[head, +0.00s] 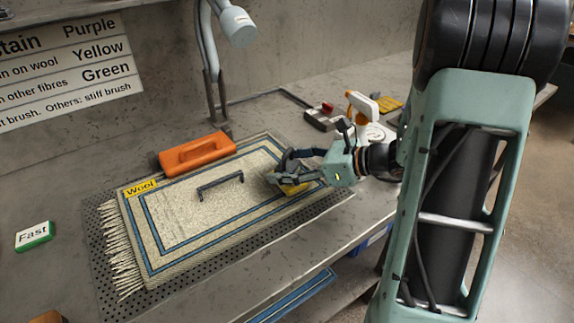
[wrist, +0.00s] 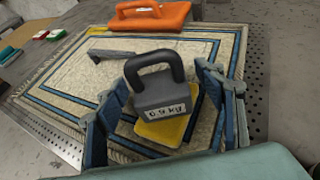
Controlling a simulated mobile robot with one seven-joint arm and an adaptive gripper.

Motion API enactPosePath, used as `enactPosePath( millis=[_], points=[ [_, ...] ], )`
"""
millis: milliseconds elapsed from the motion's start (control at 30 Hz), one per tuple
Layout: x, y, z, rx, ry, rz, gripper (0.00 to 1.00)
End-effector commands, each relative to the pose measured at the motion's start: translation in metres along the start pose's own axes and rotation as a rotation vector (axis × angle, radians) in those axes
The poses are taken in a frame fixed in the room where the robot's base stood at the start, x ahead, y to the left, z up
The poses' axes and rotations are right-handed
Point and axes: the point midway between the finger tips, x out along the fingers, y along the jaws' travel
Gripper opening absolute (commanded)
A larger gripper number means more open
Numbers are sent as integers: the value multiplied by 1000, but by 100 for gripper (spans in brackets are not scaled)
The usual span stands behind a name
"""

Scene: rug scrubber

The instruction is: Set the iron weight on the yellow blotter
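The iron weight (wrist: 163,97) is a dark grey block with a loop handle and a white label. In the wrist view it stands upright and appears to rest on the yellow blotter (wrist: 160,132), whose near part shows in front of it. In the head view the yellow blotter (head: 293,189) lies on the right part of the rug, and my gripper largely hides the weight. My gripper (head: 288,170) is open low over the rug. In the wrist view its blue fingers (wrist: 163,82) stand apart on both sides of the weight, with visible gaps.
The cream rug (head: 190,215) with blue borders lies on a perforated plate (head: 100,270). A dark bracket-like handle (head: 220,184) lies on the rug. An orange brush block (head: 197,153) sits behind it. A white-and-orange spray bottle (head: 362,105) stands at back right; a green "Fast" block (head: 34,236) lies left.

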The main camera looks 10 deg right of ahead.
Motion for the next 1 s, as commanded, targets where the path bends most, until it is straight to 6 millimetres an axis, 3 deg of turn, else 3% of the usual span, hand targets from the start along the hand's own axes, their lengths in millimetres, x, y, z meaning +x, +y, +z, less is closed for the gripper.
enactPosePath(
  millis=[333, 800, 1000],
  points=[
    [-9, 0, -2, 2, 4, -2, 63],
    [-100, -1, -1, 1, 2, -3, 63],
    [-118, 0, -1, 1, 2, -1, 63]
  ],
)
